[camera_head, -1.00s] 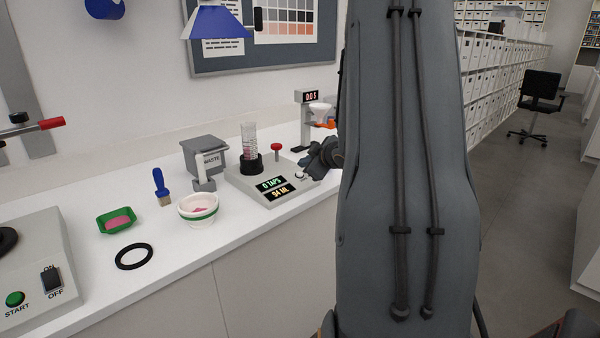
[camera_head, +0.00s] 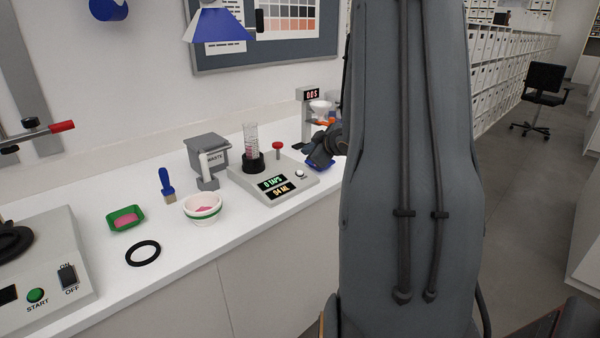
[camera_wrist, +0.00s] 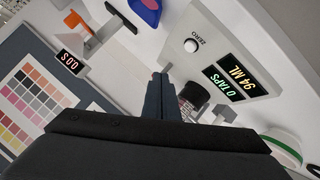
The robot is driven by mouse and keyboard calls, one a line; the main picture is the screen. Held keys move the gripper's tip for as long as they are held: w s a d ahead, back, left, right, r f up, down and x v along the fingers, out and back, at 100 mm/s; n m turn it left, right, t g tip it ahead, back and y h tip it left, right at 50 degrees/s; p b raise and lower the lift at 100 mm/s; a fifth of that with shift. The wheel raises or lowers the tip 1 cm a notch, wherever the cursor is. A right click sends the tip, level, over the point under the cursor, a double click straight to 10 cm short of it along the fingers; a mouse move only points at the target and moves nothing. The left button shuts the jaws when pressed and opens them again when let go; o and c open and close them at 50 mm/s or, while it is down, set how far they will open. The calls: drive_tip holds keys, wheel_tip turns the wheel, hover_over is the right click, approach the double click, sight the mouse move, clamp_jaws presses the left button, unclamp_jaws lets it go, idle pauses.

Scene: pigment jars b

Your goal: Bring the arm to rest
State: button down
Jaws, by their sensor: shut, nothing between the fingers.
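My arm (camera_head: 408,170) stands large in the head view and hides the right part of the counter. My gripper (camera_head: 318,160) shows at the arm's left edge, above the counter by the right end of the tap device (camera_head: 258,184). In the wrist view my gripper (camera_wrist: 163,85) has its fingers together with nothing between them. The tap device also shows in the wrist view (camera_wrist: 200,55), its displays reading 0 TAPS and 94 ML. It holds a graduated cylinder (camera_head: 250,142) with pink powder.
A machine with a START button (camera_head: 37,296) is at left.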

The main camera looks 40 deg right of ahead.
idle(0.3)
drive_tip(key=s+a+f+m+g, duration=0.2)
drive_tip(key=s+a+g, duration=0.15)
drive_tip(key=a, duration=0.55)
drive_tip(key=s+a+f+m+g, duration=0.15)
drive_tip(key=s+a, duration=0.25)
drive_tip(key=a, duration=0.6)
drive_tip(key=s+a+f+m+g, duration=0.1)
drive_tip(key=s+a+f+g, duration=0.2)
drive_tip(key=a, duration=0.6)
drive_tip(key=s+a+m+g+y, duration=0.1)
drive_tip(key=s+a+g+y, duration=0.1)
drive_tip(key=s+a, duration=0.8)
drive_tip(key=shift+s+g, duration=0.5)
drive_tip(key=shift+s, duration=0.65)
